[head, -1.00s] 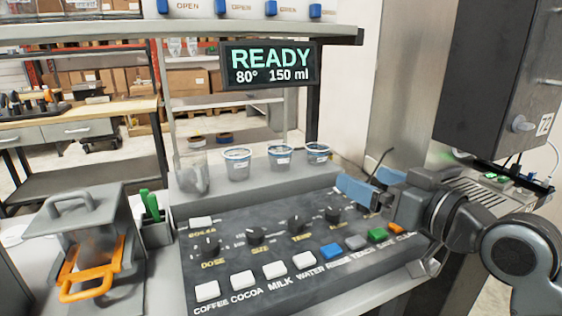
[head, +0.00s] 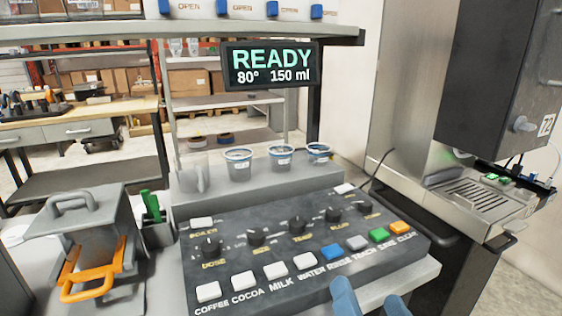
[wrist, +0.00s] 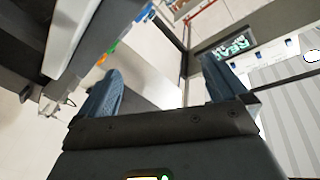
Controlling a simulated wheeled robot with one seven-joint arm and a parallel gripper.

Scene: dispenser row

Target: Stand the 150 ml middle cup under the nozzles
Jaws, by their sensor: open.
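Three clear cups with blue rims stand in a row on the grey ledge (head: 215,192) behind the button panel. The middle cup (head: 281,158) is upright between the left cup (head: 238,165) and the right cup (head: 318,153). At the right stands a dark dispenser box (head: 497,70) over a slotted drip tray (head: 478,198); I cannot make out the nozzles themselves. My gripper (head: 371,302) shows only its blue fingertips at the bottom edge, in front of the panel and well away from the cups. It is open and empty, also in the wrist view (wrist: 160,88).
The button panel (head: 330,258) with knobs lies between my gripper and the cups. A hanging READY display (head: 270,66) shows 80° and 150 ml. A clear container (head: 194,172) stands left of the cups. A grey press with an orange handle (head: 85,280) stands at left.

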